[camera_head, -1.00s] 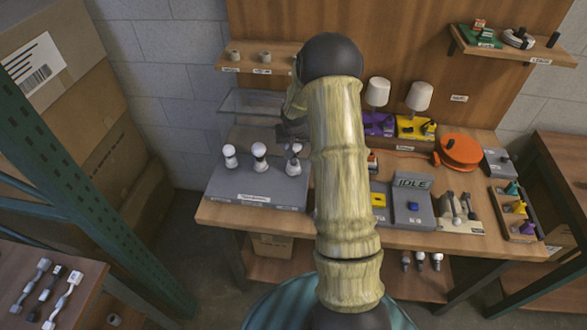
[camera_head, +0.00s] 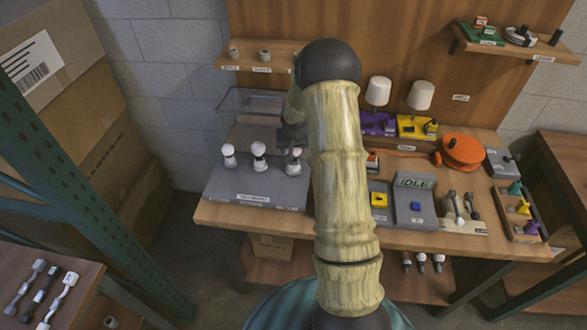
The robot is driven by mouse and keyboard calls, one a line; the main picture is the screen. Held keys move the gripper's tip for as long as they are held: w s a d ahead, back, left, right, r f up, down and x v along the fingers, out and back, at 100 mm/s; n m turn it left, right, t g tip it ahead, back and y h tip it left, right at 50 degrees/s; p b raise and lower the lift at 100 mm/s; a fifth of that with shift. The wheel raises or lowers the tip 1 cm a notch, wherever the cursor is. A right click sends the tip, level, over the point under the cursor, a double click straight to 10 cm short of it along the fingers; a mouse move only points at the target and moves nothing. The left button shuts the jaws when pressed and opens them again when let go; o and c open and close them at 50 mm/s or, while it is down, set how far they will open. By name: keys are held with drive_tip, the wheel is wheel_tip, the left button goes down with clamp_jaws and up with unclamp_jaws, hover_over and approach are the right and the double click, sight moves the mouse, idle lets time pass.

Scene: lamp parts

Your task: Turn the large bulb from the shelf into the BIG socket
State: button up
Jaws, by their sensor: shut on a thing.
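A grey board (camera_head: 255,194) with a front label stands at the left of the workbench. Three white-topped bulbs stand upright in a row on it: a left bulb (camera_head: 229,155), a middle bulb (camera_head: 259,156) and a right bulb (camera_head: 294,157). My gripper (camera_head: 293,138) is at the right bulb, from above and behind, and is shut on it. The fingertips are small, dark and partly hidden by my arm. I cannot read which socket is the BIG one, and the bulb's lower end is too small to judge its seating.
A clear-walled bin (camera_head: 250,103) stands behind the board. An upper shelf (camera_head: 258,69) holds two small cylinders. Lamps (camera_head: 420,97), an orange reel (camera_head: 460,150) and an IDLE panel (camera_head: 414,205) stand right of my arm. Several bulbs (camera_head: 421,260) are below the bench. A green rack (camera_head: 95,190) stands left.

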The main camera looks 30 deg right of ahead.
drive_tip(key=shift+s+f+b, duration=0.1)
drive_tip(key=shift+f+b, duration=0.45)
drive_tip(key=shift+f, duration=0.1)
idle(2.5)
drive_tip(key=shift+f+b, duration=0.15)
drive_tip(key=shift+b, duration=0.25)
drive_tip(key=shift+a+f+m+h+b, duration=0.1)
drive_tip(key=shift+m+h+b, duration=0.3)
drive_tip(key=shift+m+b, duration=1)
drive_tip(key=shift+m+g+h+b, duration=0.3)
drive_tip(key=shift+m+g+b, duration=0.25)
drive_tip(key=shift+m, duration=0.45)
drive_tip(key=shift+m+g+h, duration=0.25)
drive_tip(key=shift+m+h, duration=0.05)
drive_tip(key=shift+m, duration=0.8)
drive_tip(key=shift+a+m+g, duration=0.1)
drive_tip(key=shift+m+g, duration=0.4)
drive_tip(key=shift+m, duration=0.7)
drive_tip(key=m, duration=0.2)
drive_tip(key=m+g+p, duration=0.1)
drive_tip(key=m, duration=0.1)
drive_tip(key=shift+w+g+h, duration=0.2)
drive_tip(key=shift+g+h, duration=0.1)
drive_tip(key=shift+m+p, duration=0.3)
drive_tip(key=shift+m, duration=0.1)
